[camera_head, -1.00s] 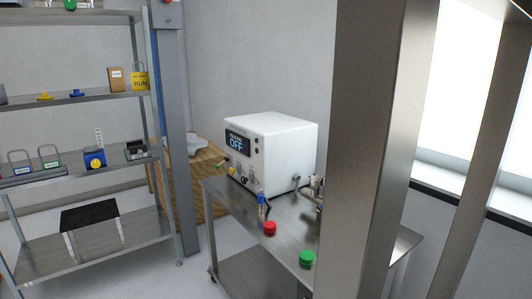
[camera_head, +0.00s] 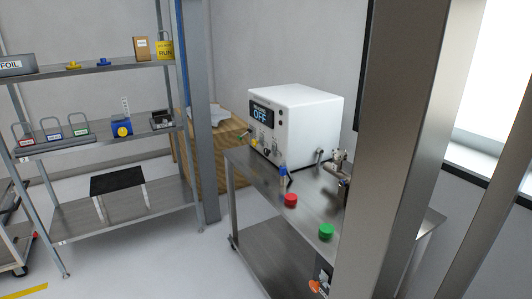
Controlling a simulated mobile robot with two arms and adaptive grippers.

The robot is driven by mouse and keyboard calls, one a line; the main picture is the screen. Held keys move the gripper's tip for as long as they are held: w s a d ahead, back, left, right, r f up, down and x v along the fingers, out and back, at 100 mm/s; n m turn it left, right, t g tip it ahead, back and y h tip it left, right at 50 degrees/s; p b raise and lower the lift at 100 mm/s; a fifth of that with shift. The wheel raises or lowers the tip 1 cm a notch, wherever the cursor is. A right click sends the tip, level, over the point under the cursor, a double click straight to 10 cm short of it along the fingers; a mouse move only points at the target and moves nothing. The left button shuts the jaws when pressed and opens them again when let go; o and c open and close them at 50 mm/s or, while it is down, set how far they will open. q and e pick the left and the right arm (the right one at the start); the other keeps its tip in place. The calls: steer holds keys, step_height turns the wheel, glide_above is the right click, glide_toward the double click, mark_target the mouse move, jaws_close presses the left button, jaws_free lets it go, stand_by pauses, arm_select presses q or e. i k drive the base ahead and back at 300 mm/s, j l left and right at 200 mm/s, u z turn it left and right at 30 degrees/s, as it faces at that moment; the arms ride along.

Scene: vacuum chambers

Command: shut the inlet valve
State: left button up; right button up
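A white box-shaped unit (camera_head: 296,125) with a dark display reading OFF (camera_head: 260,114) stands on a steel table (camera_head: 262,184). A small blue-topped fitting (camera_head: 283,174) is at its front edge. A red round knob or cap (camera_head: 290,200) and a green one (camera_head: 326,231) are on the tabletop in front. A metal fitting (camera_head: 338,168) stands right of the unit, partly hidden by a wide steel post. An orange part (camera_head: 315,286) shows low by the table. I cannot tell which of these is the inlet valve. Neither gripper is in view.
A wide steel post (camera_head: 402,150) blocks the view right of the table. A shelf rack (camera_head: 110,66) at left holds padlocks, boxes and a black-topped stand (camera_head: 117,180). A wooden surface (camera_head: 212,160) is behind the table. Open floor (camera_head: 165,262) lies between rack and table.

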mark_target(267, 152)
steer(key=u, duration=0.55)
steer(key=i+j+u, duration=0.15)
steer(key=i+u, duration=0.15)
steer(key=i, duration=0.15)
steer(key=i+u, duration=0.25)
steer(key=i, duration=2.45)
steer(key=i+j+z, duration=0.15)
steer(key=i, duration=0.4)
steer(key=i+j, duration=0.1)
steer(key=i, duration=0.45)
steer(key=l+z, duration=0.05)
